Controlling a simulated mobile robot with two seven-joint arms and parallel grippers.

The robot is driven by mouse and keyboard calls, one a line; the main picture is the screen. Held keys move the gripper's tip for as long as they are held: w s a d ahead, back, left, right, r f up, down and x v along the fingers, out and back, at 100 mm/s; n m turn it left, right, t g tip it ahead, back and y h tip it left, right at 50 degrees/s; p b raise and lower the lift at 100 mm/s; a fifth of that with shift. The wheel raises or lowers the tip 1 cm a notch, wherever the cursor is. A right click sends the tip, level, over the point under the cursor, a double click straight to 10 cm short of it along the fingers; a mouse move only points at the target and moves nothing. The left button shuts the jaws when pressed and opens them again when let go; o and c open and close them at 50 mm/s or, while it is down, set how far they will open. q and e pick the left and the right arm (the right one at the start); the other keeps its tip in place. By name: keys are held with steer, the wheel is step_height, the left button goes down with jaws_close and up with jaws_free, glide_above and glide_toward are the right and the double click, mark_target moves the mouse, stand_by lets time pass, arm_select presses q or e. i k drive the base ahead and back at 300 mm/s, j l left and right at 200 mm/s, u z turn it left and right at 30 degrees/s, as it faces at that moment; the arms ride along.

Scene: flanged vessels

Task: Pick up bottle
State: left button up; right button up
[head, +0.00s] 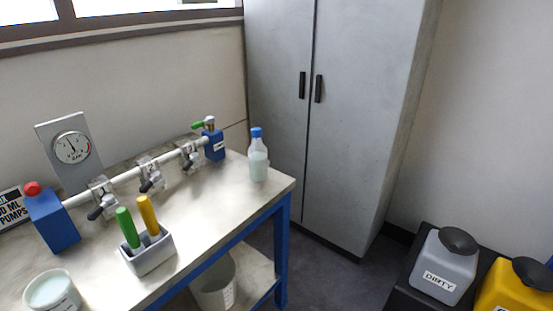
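A bottle (258,158) with a blue cap and pale, whitish contents stands upright on the workbench (215,205). It is near the bench's far right corner, just right of the blue block at the end of the pipe. The whole bottle is visible and nothing touches it. Neither of my grippers shows in the head view.
Left of the bottle runs a pipe (126,177) with clamps and a pressure gauge (72,148). A tool holder (149,256) and a white tub (52,293) stand on the bench's front part. A grey cabinet (340,110) stands behind. Grey (443,264) and yellow jerrycans are at lower right.

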mark_target(258, 162)
steer(key=l+u, duration=0.1)
steer(key=u, duration=1.05)
steer(key=i+l+u, duration=0.1)
steer(key=l+u, duration=1)
steer(key=l, duration=0.15)
steer(key=k+l+u, duration=0.25)
steer(key=k+l, duration=0.1)
steer(key=l, duration=0.75)
steer(key=k+l+u, duration=0.1)
steer(key=l, duration=0.35)
steer(key=k+l, duration=0.15)
steer(key=l, duration=0.25)
